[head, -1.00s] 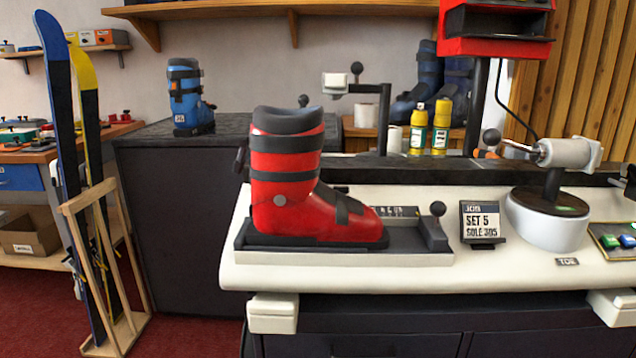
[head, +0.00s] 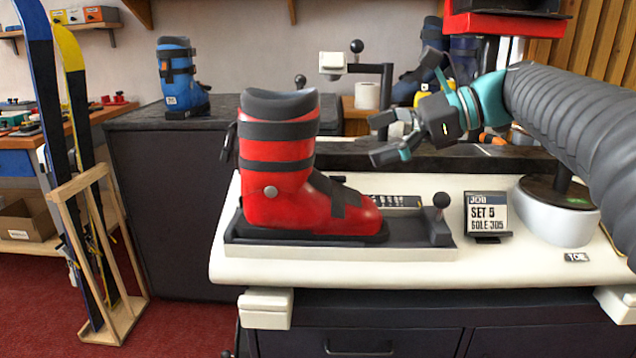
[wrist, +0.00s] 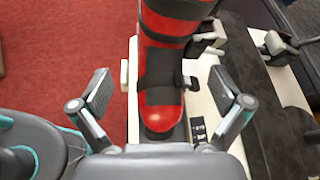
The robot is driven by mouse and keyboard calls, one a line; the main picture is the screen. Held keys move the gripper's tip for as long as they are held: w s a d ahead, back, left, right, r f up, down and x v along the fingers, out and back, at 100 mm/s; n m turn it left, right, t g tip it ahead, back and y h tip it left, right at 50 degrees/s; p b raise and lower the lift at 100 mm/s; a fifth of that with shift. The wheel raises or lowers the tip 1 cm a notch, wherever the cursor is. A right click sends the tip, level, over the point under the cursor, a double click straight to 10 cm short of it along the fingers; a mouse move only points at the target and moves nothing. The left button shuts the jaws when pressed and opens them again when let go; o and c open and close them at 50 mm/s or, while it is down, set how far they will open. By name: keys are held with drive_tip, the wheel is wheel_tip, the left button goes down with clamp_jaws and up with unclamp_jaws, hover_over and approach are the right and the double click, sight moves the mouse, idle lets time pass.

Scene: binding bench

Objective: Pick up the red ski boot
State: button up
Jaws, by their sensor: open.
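The red ski boot (head: 276,185) stands upright in a grey tray-like holder (head: 300,252) on the white bench top, its toe pointing right. It has black straps and a black cuff. My gripper (head: 378,138) is to the right of the boot's shaft, above the toe, apart from the boot. In the wrist view my gripper (wrist: 165,98) is open and empty. The boot (wrist: 164,115) shows between and beyond the two spread fingers, toe towards me. The top of the boot is cut off in the wrist view.
A job sign (head: 485,216) and a black-knobbed clamp (head: 440,215) stand right of the boot. A blue boot (head: 178,78) sits on the dark cabinet (head: 165,190) at left. Skis (head: 50,130) lean in a wooden rack (head: 110,250). A lever post (head: 386,100) rises behind.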

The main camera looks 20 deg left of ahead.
drive_tip(key=w+a+r+m+g+y, duration=0.1)
drive_tip(key=w+a+r+g+y, duration=0.15)
drive_tip(key=r, duration=0.25)
drive_tip(key=b, duration=0.2)
approach(324, 175)
wheel_tip(324, 175, up, 3)
drive_tip(key=a, duration=0.2)
drive_tip(key=shift+s+a+r+g, duration=0.1)
drive_tip(key=shift+s+a+g, duration=0.1)
drive_tip(key=shift+a, duration=0.4)
drive_tip(key=shift+s+a+g, duration=0.1)
drive_tip(key=shift+s+a, duration=0.05)
drive_tip(key=shift+a, duration=0.45)
drive_tip(key=shift+x, duration=2.8)
drive_tip(key=shift+w, duration=0.1)
drive_tip(key=c, duration=1.5)
drive_tip(key=shift+r, duration=0.15)
drive_tip(key=shift+c, duration=1.2)
